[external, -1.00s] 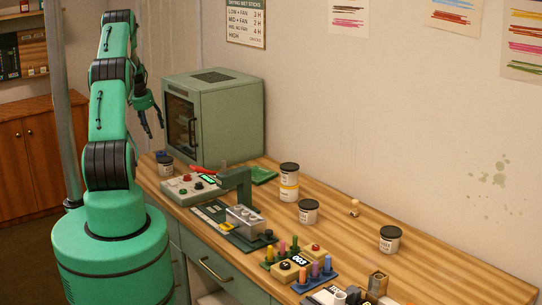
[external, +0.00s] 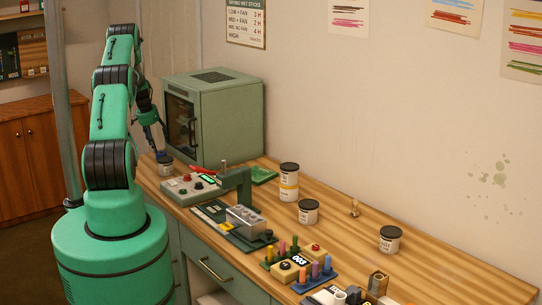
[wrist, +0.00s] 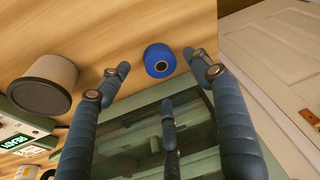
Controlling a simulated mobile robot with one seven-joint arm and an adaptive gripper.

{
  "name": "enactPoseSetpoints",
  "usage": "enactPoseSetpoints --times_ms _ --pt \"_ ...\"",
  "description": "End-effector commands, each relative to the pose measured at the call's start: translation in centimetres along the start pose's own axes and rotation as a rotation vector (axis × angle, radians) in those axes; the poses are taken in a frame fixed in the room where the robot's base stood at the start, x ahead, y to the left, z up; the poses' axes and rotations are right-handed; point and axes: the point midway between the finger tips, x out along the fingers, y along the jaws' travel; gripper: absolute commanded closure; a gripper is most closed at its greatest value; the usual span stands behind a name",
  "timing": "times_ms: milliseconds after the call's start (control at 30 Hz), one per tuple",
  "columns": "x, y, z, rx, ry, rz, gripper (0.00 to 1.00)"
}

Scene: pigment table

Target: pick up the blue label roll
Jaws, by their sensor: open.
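The blue label roll (wrist: 160,61) lies on the wooden table near its edge in the wrist view, with a dark core in its middle. It shows as a small dark blue patch (external: 160,154) in the external view, behind a dark-lidded jar. My gripper (wrist: 160,82) is open and empty, its fingers spread to either side of the roll in the wrist picture. In the external view my gripper (external: 155,141) hangs over the table's far left corner, just above the roll. I cannot tell the exact gap between fingers and roll.
The jar (external: 166,168) stands close beside the roll; it also shows in the wrist view (wrist: 42,86). The green oven (external: 225,120) stands just right of my gripper. A control box (external: 180,190) is nearer. The table edge (wrist: 216,30) is close to the roll.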

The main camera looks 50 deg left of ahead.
Motion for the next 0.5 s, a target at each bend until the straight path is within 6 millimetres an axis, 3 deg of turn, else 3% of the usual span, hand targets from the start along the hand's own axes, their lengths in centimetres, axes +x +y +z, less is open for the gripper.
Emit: enactPoseSetpoints --times_ms 267,500 --pt "0.4 0.0 0.0 0.0 -0.001 0.001 0.36" --pt "2.3 0.1 -0.1 0.0 -0.002 0.002 0.36"
